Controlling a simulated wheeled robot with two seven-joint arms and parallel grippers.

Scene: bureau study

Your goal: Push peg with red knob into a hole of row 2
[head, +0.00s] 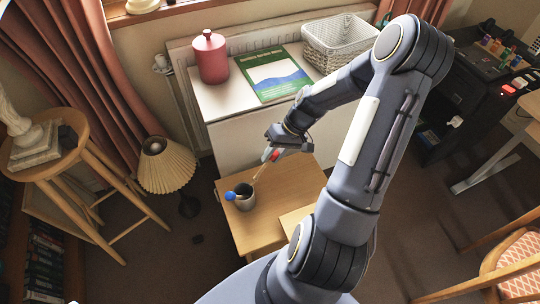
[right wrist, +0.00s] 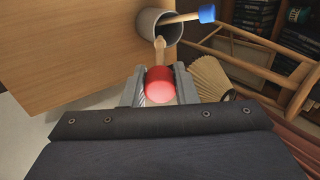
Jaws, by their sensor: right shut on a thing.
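My right gripper (head: 272,154) is shut on the red knob (right wrist: 160,84) of a wooden peg, above the small wooden table. The knob sits between the two fingers in the right wrist view. The peg's pale shaft (head: 259,172) points down toward a grey cup (head: 246,203). Its lower end overlaps the cup's mouth in the right wrist view; I cannot tell whether it is inside. Another peg with a blue knob (head: 230,196) leans out of the cup and also shows in the right wrist view (right wrist: 207,14). No row of holes can be made out. My left gripper is not in view.
The small table (head: 291,174) stands before a white cabinet holding a red canister (head: 210,57), a green book (head: 269,77) and a white basket (head: 340,40). A pleated lamp (head: 166,166) and a wooden stool (head: 76,145) stand left. Small coloured items lie on a dark desk at right.

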